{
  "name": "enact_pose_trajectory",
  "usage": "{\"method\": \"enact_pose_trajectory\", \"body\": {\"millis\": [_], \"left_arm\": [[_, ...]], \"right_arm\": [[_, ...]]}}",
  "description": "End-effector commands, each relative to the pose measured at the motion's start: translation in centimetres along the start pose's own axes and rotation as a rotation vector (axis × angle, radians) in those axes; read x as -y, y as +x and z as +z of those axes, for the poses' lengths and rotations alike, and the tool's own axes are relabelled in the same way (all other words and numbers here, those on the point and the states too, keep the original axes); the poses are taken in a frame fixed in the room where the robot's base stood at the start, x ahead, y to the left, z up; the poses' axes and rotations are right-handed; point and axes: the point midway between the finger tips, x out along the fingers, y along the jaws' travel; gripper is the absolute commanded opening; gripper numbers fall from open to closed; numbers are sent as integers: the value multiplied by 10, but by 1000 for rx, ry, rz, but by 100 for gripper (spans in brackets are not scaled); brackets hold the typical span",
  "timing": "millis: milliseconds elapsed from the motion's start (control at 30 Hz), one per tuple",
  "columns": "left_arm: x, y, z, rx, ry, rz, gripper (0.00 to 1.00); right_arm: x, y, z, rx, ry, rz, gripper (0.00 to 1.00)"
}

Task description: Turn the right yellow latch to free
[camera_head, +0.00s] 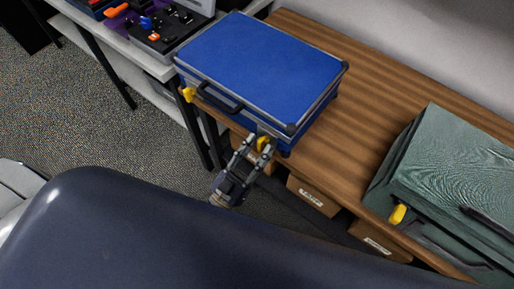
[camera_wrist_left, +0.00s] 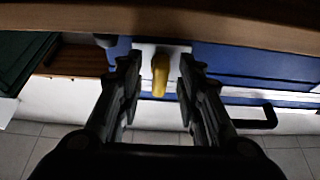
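The blue case (camera_head: 260,62) lies closed on the wooden table, with its black handle (camera_head: 220,97) on the front side. Its one yellow latch (camera_head: 188,94) is at the front left. The right yellow latch (camera_head: 263,144) is at the front right, partly hidden by my left gripper (camera_head: 257,146). In the left wrist view the right yellow latch (camera_wrist_left: 160,74) stands between the two fingers of my left gripper (camera_wrist_left: 158,70). The fingers are apart, with gaps on both sides of the latch. My right gripper is not in view.
A green case (camera_head: 455,160) with a yellow latch (camera_head: 397,214) stands on the wooden table (camera_head: 350,125) at the right. A grey table (camera_head: 125,45) with an open case of coloured parts is at the upper left. Labelled boxes (camera_head: 312,196) sit below the wooden table.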

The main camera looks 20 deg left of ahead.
Motion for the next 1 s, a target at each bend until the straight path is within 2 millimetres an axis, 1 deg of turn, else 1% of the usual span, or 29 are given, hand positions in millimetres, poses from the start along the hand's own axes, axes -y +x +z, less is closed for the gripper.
{"method": "enact_pose_trajectory", "body": {"millis": [67, 167, 267, 500, 600, 700, 833, 1000], "left_arm": [[0, -2, 0, 0, 1, 0, 33], [0, -10, 0, 1, 1, 0, 33], [0, -28, 1, 4, 0, 0, 33], [0, -80, 1, 5, 0, 0, 33], [0, -97, 1, 4, 0, 0, 33], [0, -110, 1, 3, 0, 0, 33], [0, -119, 0, 1, 0, 0, 33], [0, -121, 0, 0, 0, 0, 33]], "right_arm": [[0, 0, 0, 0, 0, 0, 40], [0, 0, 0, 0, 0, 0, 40], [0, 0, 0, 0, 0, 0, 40], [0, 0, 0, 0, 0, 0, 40], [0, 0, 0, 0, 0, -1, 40], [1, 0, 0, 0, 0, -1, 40], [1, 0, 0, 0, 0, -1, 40], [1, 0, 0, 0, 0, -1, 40]]}}
